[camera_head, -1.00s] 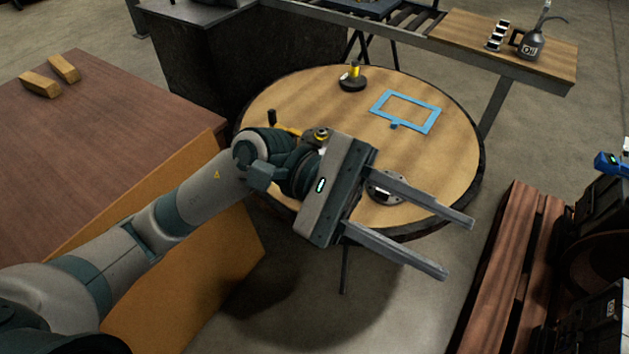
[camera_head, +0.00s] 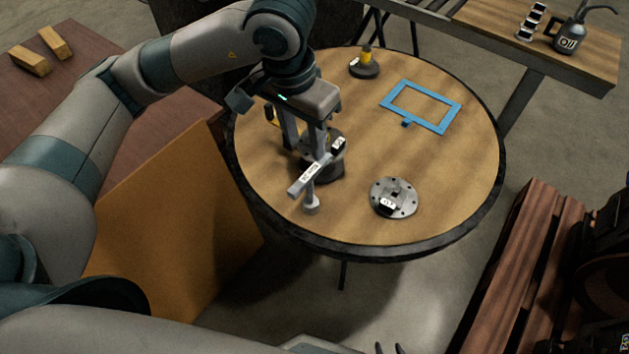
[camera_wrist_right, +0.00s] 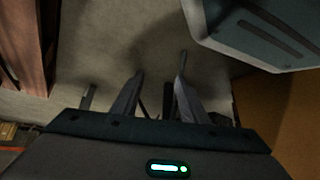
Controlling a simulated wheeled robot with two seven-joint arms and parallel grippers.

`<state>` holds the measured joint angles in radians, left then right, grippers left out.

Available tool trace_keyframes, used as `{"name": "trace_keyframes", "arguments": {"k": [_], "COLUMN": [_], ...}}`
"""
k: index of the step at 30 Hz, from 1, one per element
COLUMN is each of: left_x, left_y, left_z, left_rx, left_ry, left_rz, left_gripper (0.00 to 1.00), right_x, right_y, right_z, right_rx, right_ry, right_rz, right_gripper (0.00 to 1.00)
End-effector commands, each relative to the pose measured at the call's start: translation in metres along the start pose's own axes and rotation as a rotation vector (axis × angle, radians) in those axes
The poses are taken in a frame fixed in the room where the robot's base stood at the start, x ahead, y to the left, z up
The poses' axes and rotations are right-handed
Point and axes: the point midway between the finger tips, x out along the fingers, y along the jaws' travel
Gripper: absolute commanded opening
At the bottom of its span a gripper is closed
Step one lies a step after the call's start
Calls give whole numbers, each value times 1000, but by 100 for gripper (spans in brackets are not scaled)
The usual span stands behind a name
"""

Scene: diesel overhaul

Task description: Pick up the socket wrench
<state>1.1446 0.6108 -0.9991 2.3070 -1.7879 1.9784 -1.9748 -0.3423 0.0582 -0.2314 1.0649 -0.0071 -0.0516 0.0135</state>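The socket wrench (camera_head: 308,177) has a pale labelled handle, with its grey socket end (camera_head: 311,205) pointing down near the front left of the round table. My left gripper (camera_head: 304,147) points down at the handle's far part. Its two fingers are apart, with one finger overlapping the handle in the head view. I cannot tell whether they touch it. My right gripper shows in the right wrist view (camera_wrist_right: 160,80), its fingers apart with nothing seen between them.
The round table (camera_head: 455,190) also holds a dark round part (camera_head: 325,165) behind the wrench, a flanged metal disc (camera_head: 393,198), a blue frame (camera_head: 445,125) and a yellow-topped dark part (camera_head: 365,66). A pallet (camera_head: 520,260) stands to the right. The table's right side is clear.

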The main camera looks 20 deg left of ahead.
Motion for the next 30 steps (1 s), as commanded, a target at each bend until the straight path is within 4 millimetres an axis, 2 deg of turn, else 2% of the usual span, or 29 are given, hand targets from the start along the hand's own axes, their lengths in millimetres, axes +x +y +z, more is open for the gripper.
{"name": "trace_keyframes", "arguments": {"k": [9, 14, 23, 25, 30], "left_x": [1, 8, 50, 62, 90], "left_y": [0, 0, 0, 0, 0], "left_z": [0, 1, 2, 2, 2], "left_rx": [0, -1, -2, -2, -3], "left_ry": [-2, -5, -8, -9, -7], "left_rz": [0, 2, 3, 3, 3], "left_gripper": [38, 38, 38, 38, 38], "right_x": [0, -2, -14, -18, -29], "right_y": [0, 1, 8, 10, 15], "right_z": [0, 5, 38, 55, 82], "right_rx": [0, 0, -2, -3, -3], "right_ry": [-1, -17, -103, -147, -217], "right_rz": [0, 2, 10, 13, 19], "right_gripper": [40, 40, 40, 40, 40]}}
